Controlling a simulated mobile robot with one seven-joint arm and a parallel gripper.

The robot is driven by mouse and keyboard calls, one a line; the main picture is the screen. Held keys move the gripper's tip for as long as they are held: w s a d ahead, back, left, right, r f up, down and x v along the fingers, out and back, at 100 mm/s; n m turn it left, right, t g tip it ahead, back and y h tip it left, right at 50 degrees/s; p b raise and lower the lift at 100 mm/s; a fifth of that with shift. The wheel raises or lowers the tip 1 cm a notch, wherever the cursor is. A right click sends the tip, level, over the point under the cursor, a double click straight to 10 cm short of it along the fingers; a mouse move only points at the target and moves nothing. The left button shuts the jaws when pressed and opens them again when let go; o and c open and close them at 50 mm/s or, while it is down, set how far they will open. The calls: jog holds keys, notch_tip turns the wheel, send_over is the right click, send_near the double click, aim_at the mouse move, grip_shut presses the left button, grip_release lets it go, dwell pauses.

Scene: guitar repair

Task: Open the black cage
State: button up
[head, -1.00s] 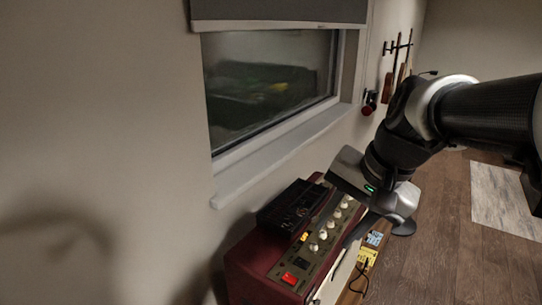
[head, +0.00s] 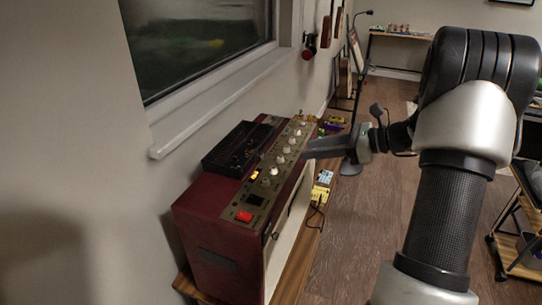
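Nothing in view is clearly a black cage. A flat black box (head: 238,150) with small details on its top lies on the back of a dark red amplifier (head: 215,213), by the wall. I cannot tell if it is the task's object. My gripper (head: 312,150) points left at the amplifier's front upper edge, near the row of white knobs. It is to the right of the black box and apart from it. I see it side-on, so the gap between its fingers is hidden. No held thing shows.
The amplifier stands on a wooden bench (head: 297,262). A yellow pedal (head: 321,190) and a cable are to its right. A window sill (head: 215,100) juts out behind it. A wooden cart (head: 520,255) stands at right. The floor between is clear.

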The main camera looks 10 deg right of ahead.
aim_at(264, 156)
jog(key=x, duration=1.4)
jog(key=shift+a+f+b, duration=0.1)
jog(key=shift+a+b, duration=0.05)
jog(key=shift+b, duration=0.15)
grip_shut()
